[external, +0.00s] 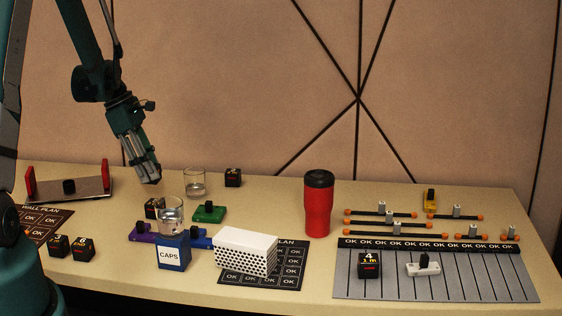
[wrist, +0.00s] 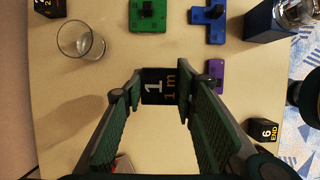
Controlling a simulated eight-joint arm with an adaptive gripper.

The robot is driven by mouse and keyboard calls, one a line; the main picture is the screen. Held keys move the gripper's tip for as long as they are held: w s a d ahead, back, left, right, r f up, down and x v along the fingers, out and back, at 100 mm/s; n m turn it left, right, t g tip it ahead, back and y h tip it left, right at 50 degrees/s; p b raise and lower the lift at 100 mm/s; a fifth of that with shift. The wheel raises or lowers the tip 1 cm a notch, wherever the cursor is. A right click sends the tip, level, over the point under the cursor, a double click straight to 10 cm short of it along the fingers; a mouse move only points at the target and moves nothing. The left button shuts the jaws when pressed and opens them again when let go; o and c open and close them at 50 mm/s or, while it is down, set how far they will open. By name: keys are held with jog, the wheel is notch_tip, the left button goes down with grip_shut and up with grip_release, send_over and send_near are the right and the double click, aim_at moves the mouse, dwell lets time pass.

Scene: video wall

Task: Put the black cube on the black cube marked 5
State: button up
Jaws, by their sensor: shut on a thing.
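My gripper (external: 149,174) is shut on a black cube marked 1 (wrist: 160,86), held between its fingertips in the wrist view. In the external view the held cube is hard to tell from the dark fingertips, which are up off the table. A black cube (external: 152,208) stands on the table just below my gripper, partly behind a glass. Its mark is not readable there. A gap shows between my fingertips and this lower cube. In the wrist view the lower cube is not seen; the held cube covers that spot.
Close by are an empty-looking glass (external: 194,184), a green piece (external: 208,212), a purple piece (external: 143,231) and a CAPS box (external: 172,252) with a glass (external: 171,215) on top. Other black cubes (external: 232,177) and a red tumbler (external: 318,205) stand apart.

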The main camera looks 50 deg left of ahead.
jog(key=shift+f, duration=1.3)
jog(key=shift+f, duration=0.1)
jog(key=shift+f+b, duration=0.4)
jog(key=shift+f, duration=1.4)
jog(key=shift+f, duration=0.2)
jog(key=o, duration=0.9)
jog(key=shift+r, duration=0.15)
jog(key=p+v, duration=0.1)
jog(key=v, duration=1.1)
jog(key=shift+d+r, duration=0.1)
